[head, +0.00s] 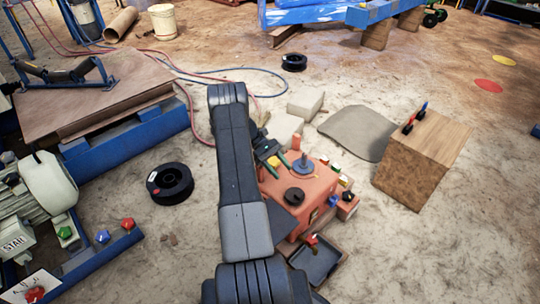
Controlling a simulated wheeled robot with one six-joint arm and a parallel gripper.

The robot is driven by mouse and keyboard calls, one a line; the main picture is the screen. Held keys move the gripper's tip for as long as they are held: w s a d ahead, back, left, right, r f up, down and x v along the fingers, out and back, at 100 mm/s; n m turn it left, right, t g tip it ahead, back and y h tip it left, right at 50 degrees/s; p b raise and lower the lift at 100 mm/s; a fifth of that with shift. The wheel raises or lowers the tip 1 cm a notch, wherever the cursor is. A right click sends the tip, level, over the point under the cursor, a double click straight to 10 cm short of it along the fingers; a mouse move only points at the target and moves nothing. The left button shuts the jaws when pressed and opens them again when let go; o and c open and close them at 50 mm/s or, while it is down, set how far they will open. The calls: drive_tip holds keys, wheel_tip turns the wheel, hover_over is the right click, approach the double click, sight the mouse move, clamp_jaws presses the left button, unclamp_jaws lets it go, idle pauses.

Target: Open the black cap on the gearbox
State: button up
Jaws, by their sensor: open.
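The gearbox (318,190) is an orange-red box on the ground, right of my arm, which hides its left side. A round black cap (294,196) sits on its top face near the front. A grey round part with an upright post (303,168) stands behind the cap on the same face. My gripper (286,166) is open, over the back left part of the gearbox top. It appears behind the black cap in the picture and apart from it. Its height above the gearbox is hard to tell.
Small coloured knobs (346,196) line the gearbox's right side. A black tray (317,262) lies in front. A wooden box (424,158) with red and blue handled items stands right. Pale blocks (306,104) lie behind. A motor (45,185) stands left. Open ground lies further right.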

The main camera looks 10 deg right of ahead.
drive_tip(key=v, duration=0.8)
drive_tip(key=shift+a+p, duration=0.15)
drive_tip(key=shift+p, duration=0.25)
drive_tip(key=b+x, duration=0.1)
drive_tip(key=x, duration=1)
drive_tip(key=shift+s+d+f+b, duration=0.1)
drive_tip(key=shift+s+d+b, duration=0.2)
drive_tip(key=shift+d+b, duration=0.05)
drive_tip(key=shift+w, duration=0.1)
